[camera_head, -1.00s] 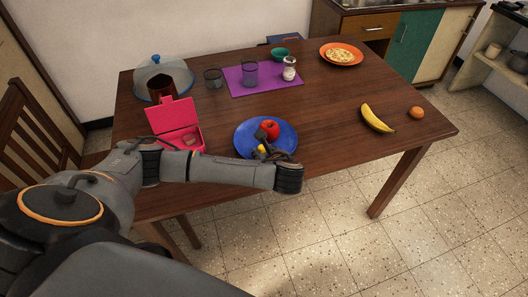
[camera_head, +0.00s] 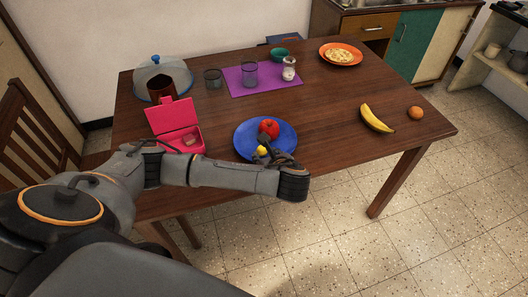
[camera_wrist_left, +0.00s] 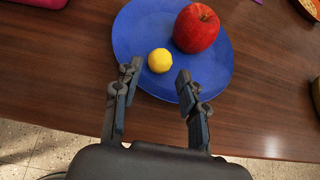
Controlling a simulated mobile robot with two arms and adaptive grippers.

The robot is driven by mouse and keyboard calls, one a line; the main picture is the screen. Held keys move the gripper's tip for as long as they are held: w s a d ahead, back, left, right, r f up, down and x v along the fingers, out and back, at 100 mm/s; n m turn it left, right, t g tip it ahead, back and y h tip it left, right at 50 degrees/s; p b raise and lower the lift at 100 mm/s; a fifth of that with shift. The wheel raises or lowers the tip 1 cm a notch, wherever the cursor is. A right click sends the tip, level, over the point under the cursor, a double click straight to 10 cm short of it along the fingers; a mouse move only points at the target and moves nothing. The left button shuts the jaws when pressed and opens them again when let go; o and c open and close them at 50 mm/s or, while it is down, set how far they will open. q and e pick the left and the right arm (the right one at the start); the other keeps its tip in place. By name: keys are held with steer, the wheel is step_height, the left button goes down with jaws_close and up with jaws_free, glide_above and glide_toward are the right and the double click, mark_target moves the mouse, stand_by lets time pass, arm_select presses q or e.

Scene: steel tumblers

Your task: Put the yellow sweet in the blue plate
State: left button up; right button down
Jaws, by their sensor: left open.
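The yellow sweet (camera_head: 262,151) lies on the blue plate (camera_head: 243,138) near the plate's front edge. In the left wrist view the round yellow sweet (camera_wrist_left: 160,60) rests on the blue plate (camera_wrist_left: 140,30), just in front of and between my fingertips, beside a red apple (camera_wrist_left: 196,28). My left gripper (camera_wrist_left: 157,82) is open and empty, its fingertips over the plate's near edge. In the head view my left gripper (camera_head: 274,155) is partly hidden by its own wrist. My right gripper is not in view.
An open pink lunch box (camera_head: 175,118) stands left of the plate. A purple mat (camera_head: 285,95) carries glasses and a shaker behind. A banana (camera_head: 376,119) and an orange round fruit (camera_head: 415,113) lie to the right. The table between plate and banana is clear.

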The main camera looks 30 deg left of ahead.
arm_select(q)
steer(key=v, duration=0.5)
steer(key=shift+p, duration=0.35)
steer(key=shift+p+v, duration=1.8)
steer(key=shift+p, duration=0.1)
